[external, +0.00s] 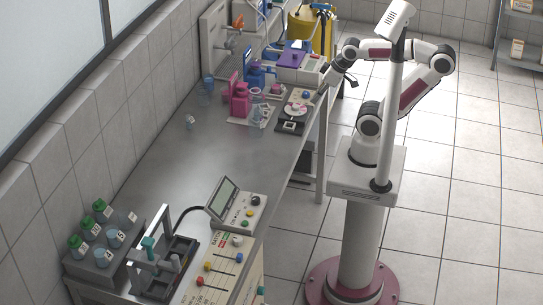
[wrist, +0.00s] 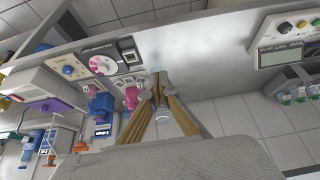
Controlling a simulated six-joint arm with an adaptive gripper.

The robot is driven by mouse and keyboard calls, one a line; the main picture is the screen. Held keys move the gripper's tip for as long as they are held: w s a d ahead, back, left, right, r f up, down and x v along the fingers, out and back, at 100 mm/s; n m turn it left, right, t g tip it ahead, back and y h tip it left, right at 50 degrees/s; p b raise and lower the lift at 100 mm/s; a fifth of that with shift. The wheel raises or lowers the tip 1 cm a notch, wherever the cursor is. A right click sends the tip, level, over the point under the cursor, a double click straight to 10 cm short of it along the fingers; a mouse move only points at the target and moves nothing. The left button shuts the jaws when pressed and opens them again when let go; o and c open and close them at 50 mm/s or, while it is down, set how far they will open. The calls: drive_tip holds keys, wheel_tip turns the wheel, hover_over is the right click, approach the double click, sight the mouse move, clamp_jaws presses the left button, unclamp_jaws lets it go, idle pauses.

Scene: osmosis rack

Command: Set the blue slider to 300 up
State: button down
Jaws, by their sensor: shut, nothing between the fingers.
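The slider panel (external: 222,268) stands at the near end of the bench in the external view. A small blue slider knob (external: 239,258) shows on its right part, with red and yellow knobs to its left. The scale marks are too small to read. My gripper is at the far part of the bench, well away from the panel, and small in the external view. In the wrist view my gripper (wrist: 157,82) has its fingers together and empty. The blue slider does not show in the wrist view.
A display box (external: 238,205) with buttons stands behind the panel. A rack of green-capped bottles (external: 104,262) and a dark framed device (external: 165,268) stand to the left. Pink and blue items (external: 240,100) crowd the far end. The bench middle (external: 215,150) is mostly clear.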

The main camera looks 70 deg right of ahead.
drive_tip(key=w+a+f+n+g+y, duration=0.1)
drive_tip(key=w+a+n+g+y, duration=0.15)
drive_tip(key=a, duration=1.35)
drive_tip(key=w+a+f+n+g+y, duration=0.2)
drive_tip(key=a+n+y, duration=0.1)
drive_tip(key=a, duration=1.4)
drive_tip(key=s+a+f+m+t+y, duration=0.15)
drive_tip(key=s+a+m, duration=0.3)
drive_tip(key=a, duration=1.05)
drive_tip(key=s+a+m+t+y, duration=0.1)
drive_tip(key=s+a+m+y, duration=0.35)
drive_tip(key=a, duration=1.15)
drive_tip(key=s+a+f+m+t, duration=0.15)
drive_tip(key=a+m, duration=0.55)
drive_tip(key=a, duration=0.8)
wheel_tip(320, 180, down, 7)
drive_tip(key=d+m+t+h, duration=0.2)
drive_tip(key=m+t+h, duration=0.3)
drive_tip(key=m, duration=1.1)
drive_tip(key=d+m+g+h, duration=0.1)
drive_tip(key=d+m+h, duration=0.5)
drive_tip(key=d+m, duration=0.3)
drive_tip(key=shift+s+d+f+m, duration=0.15)
drive_tip(key=shift+d+f+m, duration=0.15)
drive_tip(key=shift+d, duration=0.4)
